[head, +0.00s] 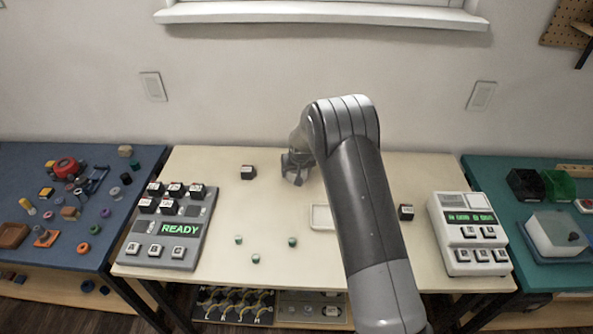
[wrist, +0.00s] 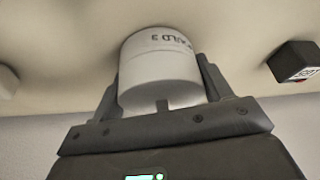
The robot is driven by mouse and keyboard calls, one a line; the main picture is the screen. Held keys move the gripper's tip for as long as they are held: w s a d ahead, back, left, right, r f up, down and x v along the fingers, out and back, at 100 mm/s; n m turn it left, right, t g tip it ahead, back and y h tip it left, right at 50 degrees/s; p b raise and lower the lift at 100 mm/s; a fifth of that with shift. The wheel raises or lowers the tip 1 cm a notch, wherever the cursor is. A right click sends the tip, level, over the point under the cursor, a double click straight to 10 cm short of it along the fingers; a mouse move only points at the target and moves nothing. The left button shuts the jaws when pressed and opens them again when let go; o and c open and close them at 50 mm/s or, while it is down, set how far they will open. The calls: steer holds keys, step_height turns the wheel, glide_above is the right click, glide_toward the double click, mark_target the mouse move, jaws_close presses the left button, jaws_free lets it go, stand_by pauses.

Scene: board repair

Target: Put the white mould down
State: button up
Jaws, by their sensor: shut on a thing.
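The white mould (wrist: 160,75) is a pale cylinder with dark lettering, upside down in the wrist view. My gripper (wrist: 162,92) is shut on it, with one dark finger on each side. In the head view my gripper (head: 297,165) is over the back middle of the pale table (head: 205,215), pointing down. My arm and gripper largely hide the mould there. I cannot tell whether the mould touches the table top.
A black cube (head: 248,172) stands left of my gripper; another (head: 406,212) is right of my arm. A grey READY panel (head: 175,228) and white device (head: 468,232) flank the table.

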steer(key=o, duration=1)
steer(key=shift+o, duration=0.2)
steer(key=v, duration=1.2)
steer(key=s+d+r+m, duration=0.1)
steer(key=s+d+r, duration=0.4)
steer(key=s+r, duration=0.45)
steer(key=s+d+r+m, duration=0.1)
steer(key=s+d+r, duration=0.5)
steer(key=s+r, duration=0.3)
steer(key=s+d+r, duration=0.2)
steer(key=s+d, duration=0.1)
steer(key=s, duration=0.9)
steer(key=s+d+r+m+t+h, duration=0.1)
steer(key=s+d, duration=0.3)
steer(key=s, duration=0.8)
steer(key=shift+s+r, duration=0.15)
steer(key=shift+r, duration=0.25)
